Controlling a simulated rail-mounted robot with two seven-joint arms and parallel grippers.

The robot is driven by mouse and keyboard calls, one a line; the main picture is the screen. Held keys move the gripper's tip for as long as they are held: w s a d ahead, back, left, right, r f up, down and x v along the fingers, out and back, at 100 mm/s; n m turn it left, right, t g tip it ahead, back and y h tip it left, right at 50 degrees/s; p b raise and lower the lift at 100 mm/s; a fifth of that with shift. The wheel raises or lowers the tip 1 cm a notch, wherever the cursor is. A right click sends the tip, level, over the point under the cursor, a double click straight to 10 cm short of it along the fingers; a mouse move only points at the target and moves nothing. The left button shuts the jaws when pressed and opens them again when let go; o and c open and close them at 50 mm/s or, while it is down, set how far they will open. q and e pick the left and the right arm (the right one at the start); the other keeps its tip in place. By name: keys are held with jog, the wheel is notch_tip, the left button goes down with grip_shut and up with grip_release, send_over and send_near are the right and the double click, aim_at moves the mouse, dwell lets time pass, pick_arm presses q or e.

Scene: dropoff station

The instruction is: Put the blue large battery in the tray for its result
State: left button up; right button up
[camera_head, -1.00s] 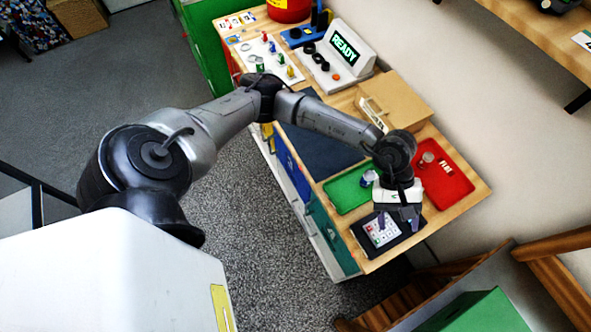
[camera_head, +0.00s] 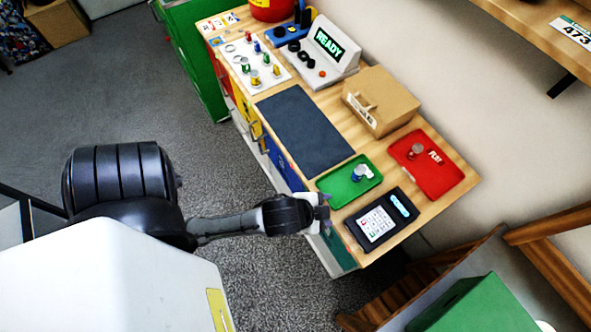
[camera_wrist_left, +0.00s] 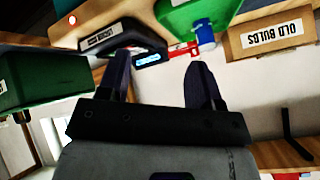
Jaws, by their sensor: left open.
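The blue large battery (camera_head: 357,174) stands upright in the green tray (camera_head: 335,197), its grey top facing up and a white marking beside it. It also shows as a blue cylinder in the left wrist view (camera_wrist_left: 203,32). A red tray (camera_head: 447,184) to the right holds a grey-topped cylinder (camera_head: 416,150) and white lettering. My left gripper (camera_head: 326,209) is open and empty at the table's front edge, just in front of the green tray and apart from the battery. Its two fingers also show in the left wrist view (camera_wrist_left: 158,64). My right gripper is not in view.
A dark keypad device (camera_head: 403,207) lies beside the green tray near the table's end. A cardboard box (camera_head: 388,98) stands behind. A dark mat (camera_head: 304,128) lies clear to the left. The READY device (camera_head: 325,62) and a white board with several batteries (camera_head: 243,72) are farther left.

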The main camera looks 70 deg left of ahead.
pick_arm(q)
jog(key=s+f+n+g+h, duration=0.1)
jog(key=s+f+n+g, duration=0.2)
jog(key=s, duration=0.7)
jog(key=shift+f+g, duration=0.45)
jog(key=shift+g, duration=0.65)
jog(key=shift+r, duration=0.1)
notch_tip(320, 180, up, 22)
jog(key=p, duration=2.2)
jog(key=shift+w+r, duration=0.1)
